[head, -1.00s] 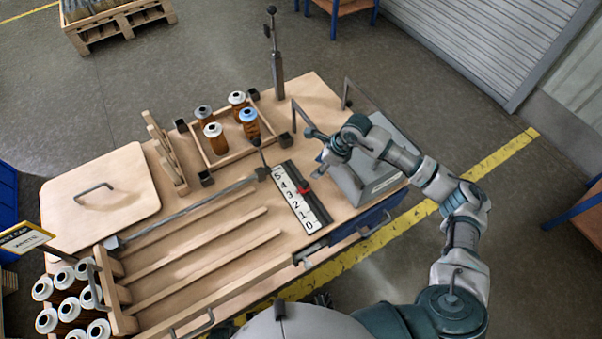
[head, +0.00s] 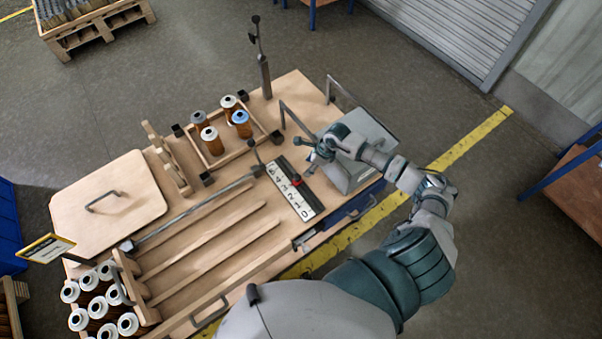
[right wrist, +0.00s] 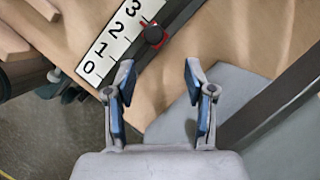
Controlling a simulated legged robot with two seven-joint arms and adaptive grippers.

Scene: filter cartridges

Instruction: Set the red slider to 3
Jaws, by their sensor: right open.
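The red slider (head: 296,181) sits on a dark rail beside a white number scale (head: 293,194) marked 0 to 5, on the wooden workbench. In the right wrist view the slider (right wrist: 152,36) has a dark round knob and a red frame. It stands between 2 and 3, nearer the 3. My right gripper (head: 309,155) is open and empty, just behind and right of the slider in the head view. In the right wrist view the open fingers (right wrist: 158,70) point toward the slider, with a gap between them and it. My left gripper is not in view.
A grey sloped box (head: 365,160) with a dark handle frame stands right of the scale, under my right arm. A wooden frame (head: 216,165) with several cartridges and a thin upright post (head: 264,75) are behind. A grey bar (head: 195,210) lies left.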

